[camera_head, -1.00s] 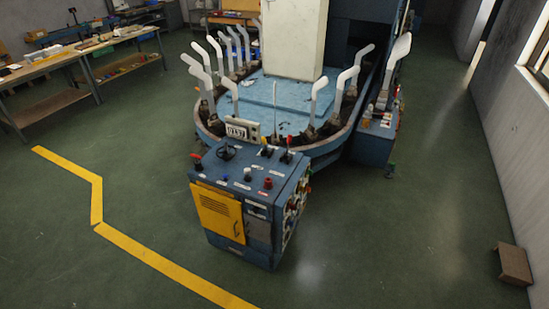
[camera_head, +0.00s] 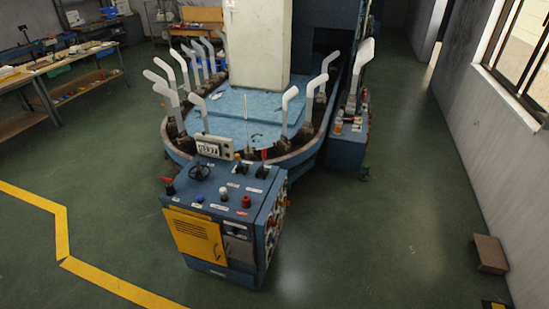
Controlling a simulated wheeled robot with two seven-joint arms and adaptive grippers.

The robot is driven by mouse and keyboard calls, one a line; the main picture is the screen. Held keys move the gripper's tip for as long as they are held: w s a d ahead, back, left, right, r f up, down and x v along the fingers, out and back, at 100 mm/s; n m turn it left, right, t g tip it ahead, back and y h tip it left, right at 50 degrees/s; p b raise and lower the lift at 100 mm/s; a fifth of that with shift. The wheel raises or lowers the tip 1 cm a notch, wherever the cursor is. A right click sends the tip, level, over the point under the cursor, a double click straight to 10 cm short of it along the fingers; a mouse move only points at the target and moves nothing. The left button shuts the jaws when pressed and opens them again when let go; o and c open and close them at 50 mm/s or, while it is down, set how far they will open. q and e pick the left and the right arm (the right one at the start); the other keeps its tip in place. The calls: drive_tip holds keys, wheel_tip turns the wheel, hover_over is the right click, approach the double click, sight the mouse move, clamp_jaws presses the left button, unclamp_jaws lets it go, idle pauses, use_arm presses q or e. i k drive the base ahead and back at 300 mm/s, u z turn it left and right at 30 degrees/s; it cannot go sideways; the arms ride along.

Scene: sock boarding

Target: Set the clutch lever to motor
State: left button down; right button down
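A blue control console (camera_head: 205,205) stands in front of the sock boarding machine (camera_head: 245,115), with a yellow door (camera_head: 196,236) on its front. Its sloped top carries a red-tipped lever (camera_head: 168,187) at the left, a black handwheel (camera_head: 200,174), a red knob (camera_head: 246,201) and a dark lever (camera_head: 262,171) at the back right. The labels are too small to read, so I cannot tell which lever is the clutch or how it is set. Neither of my grippers shows.
White sock forms ring the machine's blue table. A workbench (camera_head: 60,62) stands at the back left. Yellow floor tape (camera_head: 60,230) runs at the left. A brown block (camera_head: 490,253) lies by the right wall. The floor in front and right of the console is open.

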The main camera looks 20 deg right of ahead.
sight(238, 157)
drive_tip(key=z, duration=0.8)
drive_tip(key=i, duration=1.35)
drive_tip(key=u, duration=0.7)
drive_tip(key=i, duration=0.65)
drive_tip(key=u, duration=0.6)
